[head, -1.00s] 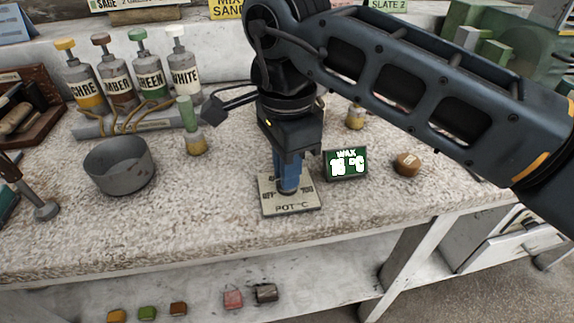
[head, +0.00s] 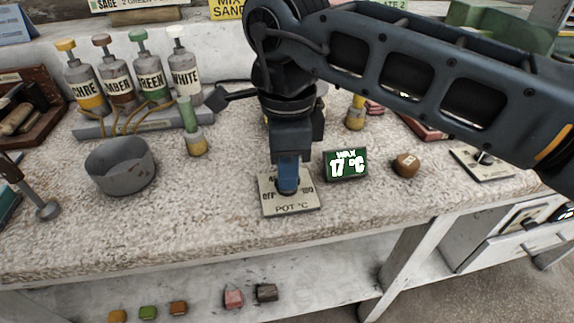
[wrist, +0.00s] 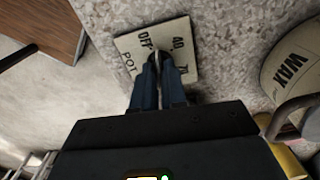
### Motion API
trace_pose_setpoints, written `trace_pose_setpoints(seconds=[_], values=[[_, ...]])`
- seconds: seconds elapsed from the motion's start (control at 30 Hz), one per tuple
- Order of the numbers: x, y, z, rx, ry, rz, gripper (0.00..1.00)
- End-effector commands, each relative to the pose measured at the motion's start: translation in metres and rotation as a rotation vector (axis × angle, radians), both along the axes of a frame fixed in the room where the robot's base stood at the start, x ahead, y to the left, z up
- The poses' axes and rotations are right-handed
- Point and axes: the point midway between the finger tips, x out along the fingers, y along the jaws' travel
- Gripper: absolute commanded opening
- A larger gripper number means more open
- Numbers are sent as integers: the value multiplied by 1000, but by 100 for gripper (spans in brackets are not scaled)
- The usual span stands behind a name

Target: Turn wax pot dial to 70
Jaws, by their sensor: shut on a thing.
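The wax pot dial plate (head: 292,208), marked POT °C, lies flat near the bench's front edge. In the head view OFF shows on its left; in the wrist view the plate (wrist: 183,42) shows OFF, 40 and part of a 70. My gripper (head: 288,188) points down and is shut on the dial's knob, its blue fingers (wrist: 157,72) close together over it. The fingers mostly hide the knob, so its exact setting cannot be read. The green wax display (head: 346,164) beside the plate reads 17 °C.
A grey bowl (head: 121,172) stands to the left, and pigment bottles (head: 150,78) stand behind. A round brown knob-like thing (head: 406,165) lies right of the display. Another dial plate (head: 484,167) is farther right.

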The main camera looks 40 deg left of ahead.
Motion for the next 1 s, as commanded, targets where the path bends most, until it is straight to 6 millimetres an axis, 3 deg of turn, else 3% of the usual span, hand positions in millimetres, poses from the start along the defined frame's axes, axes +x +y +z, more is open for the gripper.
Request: trace_pose_setpoints(seconds=[1.0], values=[[1,0,1,-1,-4,-967,0]])
